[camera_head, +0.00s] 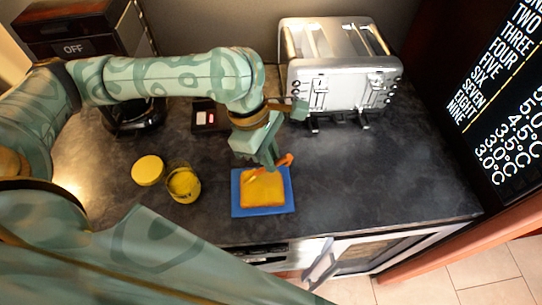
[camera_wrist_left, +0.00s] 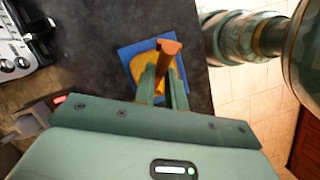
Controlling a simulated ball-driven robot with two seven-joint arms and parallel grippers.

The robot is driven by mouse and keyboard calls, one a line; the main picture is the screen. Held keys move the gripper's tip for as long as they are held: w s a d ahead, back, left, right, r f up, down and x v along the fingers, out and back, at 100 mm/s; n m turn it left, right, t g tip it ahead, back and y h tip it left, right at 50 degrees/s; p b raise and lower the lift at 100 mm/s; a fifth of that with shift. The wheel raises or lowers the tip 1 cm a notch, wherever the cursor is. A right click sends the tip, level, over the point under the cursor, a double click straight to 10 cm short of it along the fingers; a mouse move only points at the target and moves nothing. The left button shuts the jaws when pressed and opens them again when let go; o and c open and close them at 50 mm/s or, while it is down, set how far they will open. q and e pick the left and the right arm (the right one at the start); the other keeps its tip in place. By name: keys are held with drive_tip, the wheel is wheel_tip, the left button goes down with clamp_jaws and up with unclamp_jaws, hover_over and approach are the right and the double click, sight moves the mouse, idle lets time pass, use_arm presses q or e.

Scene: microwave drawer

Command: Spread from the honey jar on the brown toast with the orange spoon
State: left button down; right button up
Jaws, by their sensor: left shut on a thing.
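A slice of golden-brown toast (camera_head: 264,188) lies on a blue board (camera_head: 246,211) near the counter's front edge. My left gripper (camera_head: 272,160) is shut on the orange spoon (camera_head: 286,160) just above the toast's far edge. In the left wrist view the spoon (camera_wrist_left: 168,52) stands between the two fingers (camera_wrist_left: 163,85), with the toast (camera_wrist_left: 146,62) behind it. I cannot tell whether the spoon touches the toast. The open honey jar (camera_head: 184,187) stands left of the board, with yellow content. A yellow round lid (camera_head: 148,170) lies left of the jar. My right gripper is not in view.
A silver toaster (camera_head: 335,72) stands at the back. A coffee machine (camera_head: 80,40) is at the back left. A small dark device (camera_head: 207,117) sits behind the board. The counter (camera_head: 390,180) to the right is clear.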

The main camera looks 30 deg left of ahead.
use_arm(q)
drive_tip(key=shift+w+d+r+p, duration=0.1)
drive_tip(key=shift+w+d+p, duration=0.35)
drive_tip(key=shift+w+d, duration=0.6)
drive_tip(key=shift+s+d, duration=0.1)
drive_tip(key=shift+d, duration=0.15)
drive_tip(key=shift+w+d, duration=0.25)
drive_tip(key=shift+d, duration=0.35)
drive_tip(key=shift+w+d, duration=0.25)
drive_tip(key=shift+d, duration=0.3)
drive_tip(key=shift+a, duration=0.15)
drive_tip(key=shift+s+a+p, duration=0.3)
drive_tip(key=shift+s+a, duration=0.05)
drive_tip(key=shift+a, duration=0.2)
drive_tip(key=shift+s+a+p, duration=0.25)
drive_tip(key=shift+s+a, duration=0.1)
drive_tip(key=shift+a, duration=0.2)
